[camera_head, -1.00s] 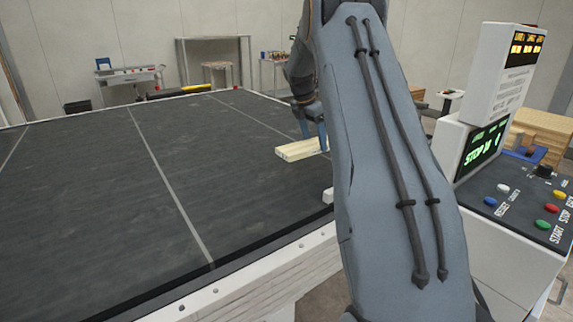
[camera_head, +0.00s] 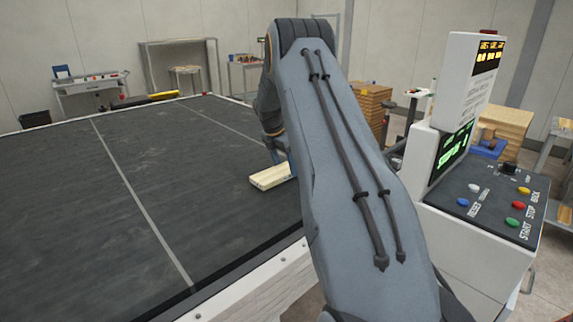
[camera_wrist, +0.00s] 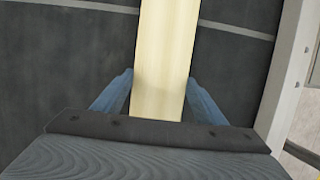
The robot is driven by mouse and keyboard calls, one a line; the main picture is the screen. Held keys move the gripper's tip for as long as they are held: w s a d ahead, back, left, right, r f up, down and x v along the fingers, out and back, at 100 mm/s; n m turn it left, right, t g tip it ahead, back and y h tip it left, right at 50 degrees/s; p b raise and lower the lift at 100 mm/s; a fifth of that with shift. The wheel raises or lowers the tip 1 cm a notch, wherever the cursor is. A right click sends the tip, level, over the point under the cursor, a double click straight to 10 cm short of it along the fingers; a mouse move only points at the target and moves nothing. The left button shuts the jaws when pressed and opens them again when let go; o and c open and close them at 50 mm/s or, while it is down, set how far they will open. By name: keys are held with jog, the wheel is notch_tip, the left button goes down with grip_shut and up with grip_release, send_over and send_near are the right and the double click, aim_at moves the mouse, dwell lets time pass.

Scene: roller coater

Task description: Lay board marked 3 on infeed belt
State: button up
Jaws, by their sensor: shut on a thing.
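A pale wooden board (camera_head: 271,177) shows at the right part of the dark infeed belt (camera_head: 130,180), partly hidden behind my arm. My gripper (camera_wrist: 160,95) is shut on the board, one blue finger on each side of it. In the wrist view the board (camera_wrist: 166,50) runs away from the gripper over the dark belt (camera_wrist: 70,70). No number can be read on the board. I cannot tell whether the board touches the belt or hangs just above it.
A white frame edge (camera_head: 245,300) borders the belt in front; it also shows in the wrist view (camera_wrist: 292,75). A control console (camera_head: 480,200) with coloured buttons stands to the right. Wooden stacks (camera_head: 370,105) and a workbench (camera_head: 92,85) stand behind. Most of the belt is bare.

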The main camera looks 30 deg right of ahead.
jog(key=shift+f, duration=0.2)
jog(key=o, duration=1.3)
